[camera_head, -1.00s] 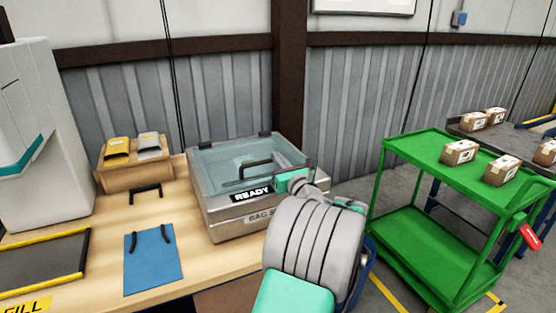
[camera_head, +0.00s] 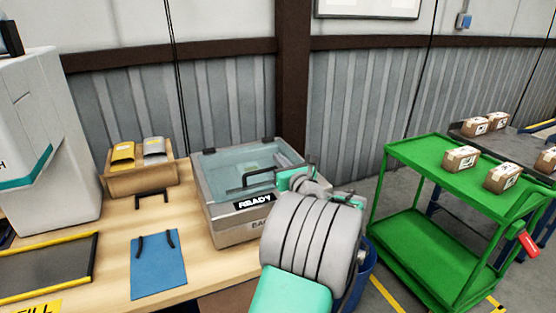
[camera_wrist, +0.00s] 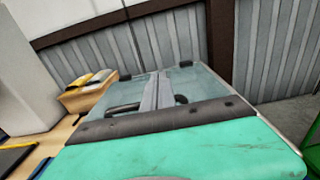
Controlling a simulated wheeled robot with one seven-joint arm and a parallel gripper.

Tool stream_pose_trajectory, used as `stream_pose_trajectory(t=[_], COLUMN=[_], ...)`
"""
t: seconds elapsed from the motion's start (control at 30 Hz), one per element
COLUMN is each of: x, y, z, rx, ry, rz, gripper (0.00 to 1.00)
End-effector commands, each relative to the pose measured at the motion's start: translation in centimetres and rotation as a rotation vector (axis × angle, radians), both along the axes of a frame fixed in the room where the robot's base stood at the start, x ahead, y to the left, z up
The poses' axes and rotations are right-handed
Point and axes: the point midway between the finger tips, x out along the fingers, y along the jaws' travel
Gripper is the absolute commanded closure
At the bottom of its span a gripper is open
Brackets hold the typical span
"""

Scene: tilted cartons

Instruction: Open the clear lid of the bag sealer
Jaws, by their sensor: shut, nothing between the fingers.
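The bag sealer (camera_head: 232,228) is a steel box on the wooden bench, with a "READY" label on its front. Its clear lid (camera_head: 222,168) lies shut on top and also shows in the wrist view (camera_wrist: 198,80). The lid's dark bar handle (camera_head: 262,172) stands along the front; in the wrist view, parts of it show on both sides of my fingers. My gripper (camera_wrist: 158,90) is shut and empty, its grey fingers over the lid by the handle. I cannot tell whether they touch it.
A wooden box (camera_head: 140,180) with yellow and grey items stands left of the sealer. A green cart (camera_head: 420,228) with small cartons is at right. A corrugated wall stands behind.

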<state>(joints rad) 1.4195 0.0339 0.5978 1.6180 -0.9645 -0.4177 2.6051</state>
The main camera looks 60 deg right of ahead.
Motion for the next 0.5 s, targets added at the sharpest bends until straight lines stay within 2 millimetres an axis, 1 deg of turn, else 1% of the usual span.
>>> stream_pose_trajectory(t=[0.03,0.23,0.5], x=[-0.1,-0.3,-0.4], y=[-0.1,-0.7,-0.9], z=[0.6,1.6,1.5], rx=[0.004,0.019,0.023], ry=[0.006,0.032,0.038], rz=[-0.003,-0.012,-0.015], gripper=[1.00,1.00,1.00])
